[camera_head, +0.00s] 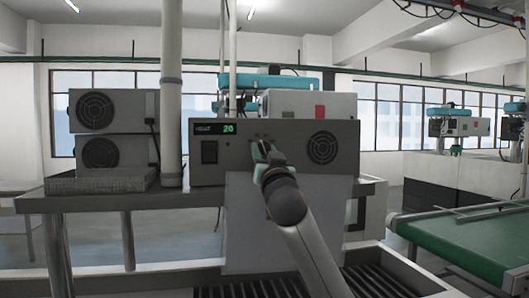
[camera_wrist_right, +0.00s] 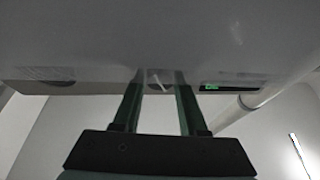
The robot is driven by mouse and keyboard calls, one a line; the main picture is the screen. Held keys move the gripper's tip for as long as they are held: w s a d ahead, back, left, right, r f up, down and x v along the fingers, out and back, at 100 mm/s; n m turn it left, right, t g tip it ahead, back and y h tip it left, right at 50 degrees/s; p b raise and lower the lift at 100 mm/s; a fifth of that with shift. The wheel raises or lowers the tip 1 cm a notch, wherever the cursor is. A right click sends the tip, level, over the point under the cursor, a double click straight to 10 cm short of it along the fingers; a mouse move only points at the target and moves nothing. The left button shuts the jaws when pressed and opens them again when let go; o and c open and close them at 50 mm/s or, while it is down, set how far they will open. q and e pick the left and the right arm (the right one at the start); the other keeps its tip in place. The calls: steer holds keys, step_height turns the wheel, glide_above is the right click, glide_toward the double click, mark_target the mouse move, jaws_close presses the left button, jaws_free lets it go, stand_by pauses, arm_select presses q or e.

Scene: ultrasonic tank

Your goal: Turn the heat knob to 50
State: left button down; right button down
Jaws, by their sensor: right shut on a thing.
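The grey control box (camera_head: 228,168) stands on the bench and faces me. Its green display (camera_head: 229,128) reads HEAT 20. My right gripper (camera_head: 261,150) is at the front panel, right of the display, and covers the knob in the head view. In the right wrist view, the heat knob (camera_wrist_right: 160,79) with a pale pointer line sits between the two fingertips. My right gripper (camera_wrist_right: 159,84) is shut on this knob. The green display (camera_wrist_right: 216,87) also shows there, to the right of the fingers. My left gripper is in neither view.
A dark switch (camera_head: 209,152) is at the panel's left and a round fan grille (camera_head: 322,148) at its right. A green conveyor (camera_head: 470,240) is at the right.

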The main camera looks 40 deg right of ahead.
steer(key=shift+m, duration=0.4)
steer(key=shift+a+f+m+h+b, duration=0.1)
steer(key=shift+m+h+b, duration=0.3)
steer(key=shift+m, duration=0.3)
steer(key=m+g+h, duration=0.1)
steer(key=m, duration=0.2)
steer(key=shift+w+a+g+b, duration=0.1)
steer(key=shift+g+b, duration=0.3)
steer(key=m+g, duration=0.1)
steer(key=m, duration=0.2)
steer(key=shift+h, duration=0.4)
steer(key=shift+r+m+g+h, duration=0.15)
steer(key=shift+m+g, duration=0.15)
steer(key=shift+m, duration=0.4)
steer(key=shift+r+m+g+h, duration=0.15)
steer(key=shift+m+g, duration=0.15)
steer(key=shift+m, duration=0.4)
steer(key=shift+f, duration=0.1)
steer(key=shift+c, duration=2.2)
jaws_free()
